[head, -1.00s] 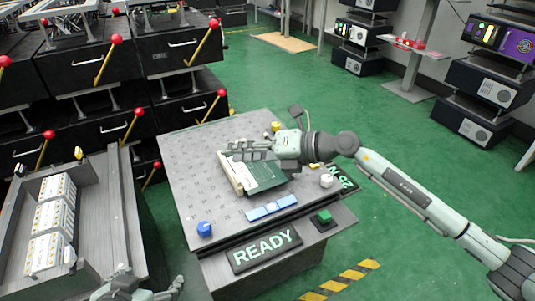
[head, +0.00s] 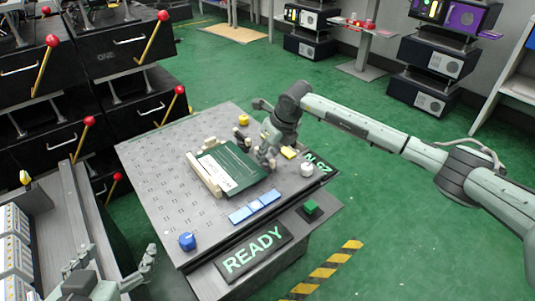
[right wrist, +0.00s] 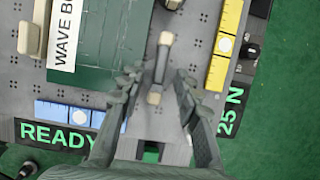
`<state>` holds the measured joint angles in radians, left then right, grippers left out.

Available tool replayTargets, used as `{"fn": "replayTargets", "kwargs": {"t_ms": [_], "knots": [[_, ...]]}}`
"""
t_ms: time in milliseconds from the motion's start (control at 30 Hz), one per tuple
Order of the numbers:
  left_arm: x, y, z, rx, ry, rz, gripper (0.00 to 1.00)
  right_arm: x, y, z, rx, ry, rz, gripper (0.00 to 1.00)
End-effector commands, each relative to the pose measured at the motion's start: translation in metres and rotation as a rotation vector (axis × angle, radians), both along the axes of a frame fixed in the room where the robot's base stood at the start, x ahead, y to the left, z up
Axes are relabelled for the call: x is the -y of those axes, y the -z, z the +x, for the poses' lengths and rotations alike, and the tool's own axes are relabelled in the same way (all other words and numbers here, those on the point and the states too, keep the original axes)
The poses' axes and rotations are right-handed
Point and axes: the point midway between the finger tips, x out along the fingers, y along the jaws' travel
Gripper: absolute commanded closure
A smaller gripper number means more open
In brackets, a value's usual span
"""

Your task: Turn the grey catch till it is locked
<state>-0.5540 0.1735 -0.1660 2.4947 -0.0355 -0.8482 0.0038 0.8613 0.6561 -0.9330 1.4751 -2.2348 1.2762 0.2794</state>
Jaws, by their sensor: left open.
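The grey catch (right wrist: 162,68) shows in the right wrist view as a short grey bar with pale ends. It lies beside the green board (right wrist: 98,45), between the spread fingers of my right gripper (right wrist: 157,85). Whether the fingers touch it I cannot tell. In the head view my right gripper (head: 267,156) points down at the right edge of the green board (head: 232,168), and hides most of the catch there. My left gripper (head: 146,265) is open and empty, low at the left, apart from the fixture table.
A READY sign (head: 252,252) and green button (head: 311,207) are at the front. Black drawers with red-tipped levers stand left.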

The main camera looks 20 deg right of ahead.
Motion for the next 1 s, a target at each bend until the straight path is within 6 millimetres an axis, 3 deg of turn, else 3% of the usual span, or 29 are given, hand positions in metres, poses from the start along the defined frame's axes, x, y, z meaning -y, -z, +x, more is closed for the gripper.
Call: {"fn": "replayTargets", "kwargs": {"t_ms": [333, 600, 1000], "knots": [[0.0024, -0.0028, 0.0015, 0.015, 0.004, -0.007, 0.16, -0.0015, 0.0051, 0.0018, -0.001, -0.002, 0.001, 0.67], [0.0024, -0.0025, 0.0013, 0.014, 0.004, -0.006, 0.16, -0.0015, 0.0050, 0.0018, 0.000, -0.002, 0.002, 1.00], [0.0017, -0.0015, 0.0006, 0.006, 0.003, -0.004, 0.16, -0.0020, 0.0046, 0.0015, 0.001, 0.024, 0.002, 1.00]]}}
